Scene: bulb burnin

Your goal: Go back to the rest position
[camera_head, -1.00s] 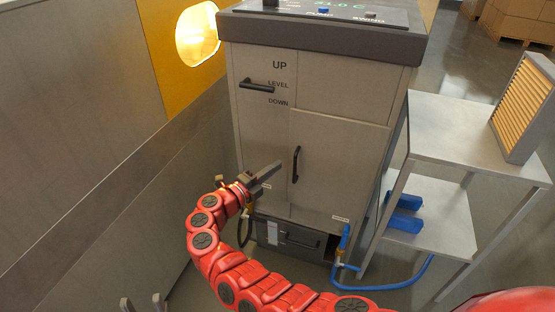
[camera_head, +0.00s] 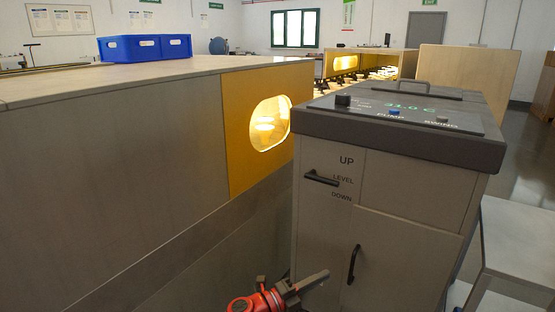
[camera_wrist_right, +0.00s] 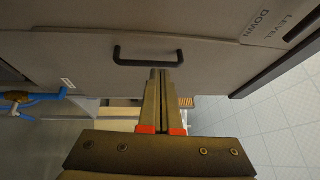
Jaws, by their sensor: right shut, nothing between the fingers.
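My right gripper (camera_head: 308,284) is low in the head view, in front of the grey cabinet (camera_head: 327,225). Its fingers are together with nothing between them. In the right wrist view the shut fingers (camera_wrist_right: 158,75) point toward the black door handle (camera_wrist_right: 148,56), just below it in the picture; I cannot tell whether they touch it. The same door handle shows in the head view (camera_head: 354,264), to the right of the gripper. Most of my right arm is below the head view's edge. My left gripper is not in view.
The cabinet has a black lever (camera_head: 321,178) beside UP, LEVEL and DOWN labels and a top panel reading 31.0 C. A metal table (camera_head: 518,245) stands right.

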